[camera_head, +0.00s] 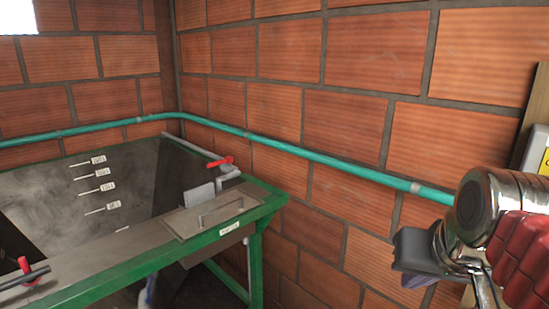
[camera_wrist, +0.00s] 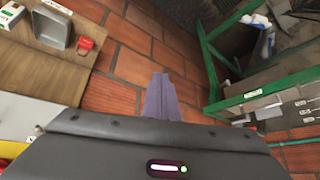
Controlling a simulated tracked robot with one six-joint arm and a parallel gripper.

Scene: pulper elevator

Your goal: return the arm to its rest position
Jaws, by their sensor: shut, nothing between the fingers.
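My arm is at the right edge of the head view, its shiny metal joint and red ribbed cover in front of the brick wall (camera_head: 350,130). My gripper (camera_head: 422,281) hangs below the dark wrist housing there, mostly hidden and small. In the wrist view my gripper (camera_wrist: 160,78) is shut, its two grey-purple fingers together with nothing between them. The fingers point over reddish tiles or bricks (camera_wrist: 130,66) and appear clear of other things.
A green-framed tank (camera_head: 130,272) with a red-handled valve (camera_head: 220,162) stands left in the head view. A teal pipe (camera_head: 300,154) runs along the wall. In the wrist view, a wooden board (camera_wrist: 50,68) with a grey tray (camera_wrist: 52,27) and red object (camera_wrist: 84,45) lies left.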

